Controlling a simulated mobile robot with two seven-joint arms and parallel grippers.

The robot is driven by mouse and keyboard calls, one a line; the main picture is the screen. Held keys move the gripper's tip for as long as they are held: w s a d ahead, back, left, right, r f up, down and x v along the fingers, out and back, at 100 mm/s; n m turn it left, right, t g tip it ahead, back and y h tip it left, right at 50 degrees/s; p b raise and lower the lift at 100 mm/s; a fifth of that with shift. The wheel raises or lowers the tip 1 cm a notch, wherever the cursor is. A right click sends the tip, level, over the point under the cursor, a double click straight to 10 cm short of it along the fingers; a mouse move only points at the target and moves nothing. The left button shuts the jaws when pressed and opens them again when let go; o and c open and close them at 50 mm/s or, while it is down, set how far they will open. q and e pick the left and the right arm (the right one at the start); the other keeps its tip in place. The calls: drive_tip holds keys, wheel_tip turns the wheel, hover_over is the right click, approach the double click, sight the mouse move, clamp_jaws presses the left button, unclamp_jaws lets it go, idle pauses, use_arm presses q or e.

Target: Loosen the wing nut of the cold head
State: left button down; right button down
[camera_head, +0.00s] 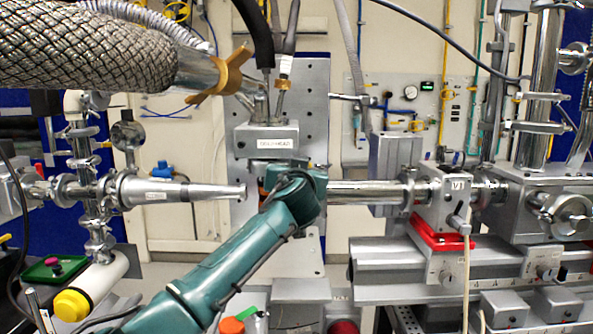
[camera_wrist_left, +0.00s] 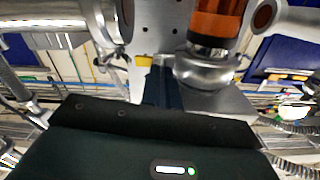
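The cold head is the grey labelled box (camera_head: 267,141) in the upper middle of the head view, mounted before a perforated plate. My left arm's teal wrist covers the area just below it, and the gripper itself is hidden there. In the left wrist view, a silver clamp ring (camera_wrist_left: 205,70) sits around the joint under a copper-coloured cylinder (camera_wrist_left: 213,22). A small yellow piece, seemingly the wing nut (camera_wrist_left: 143,61), is at its left side. My left gripper's dark fingers (camera_wrist_left: 162,80) reach up to it, close together. Whether they grip it is unclear. My right gripper is not visible.
A thick braided hose (camera_head: 90,50) with a brass-coloured collar (camera_head: 222,76) hangs at upper left. A tapered metal tube (camera_head: 180,190) points in from the left. A beam pipe (camera_head: 365,192) runs right to a valve block (camera_head: 442,205) on a red mount (camera_head: 440,236).

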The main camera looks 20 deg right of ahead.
use_arm(q)
drive_tip(key=shift+r, duration=0.15)
drive_tip(key=c, duration=1.6)
unclamp_jaws()
drive_tip(key=shift+w, duration=0.1)
drive_tip(key=shift+c, duration=0.2)
drive_tip(key=shift+f, duration=0.2)
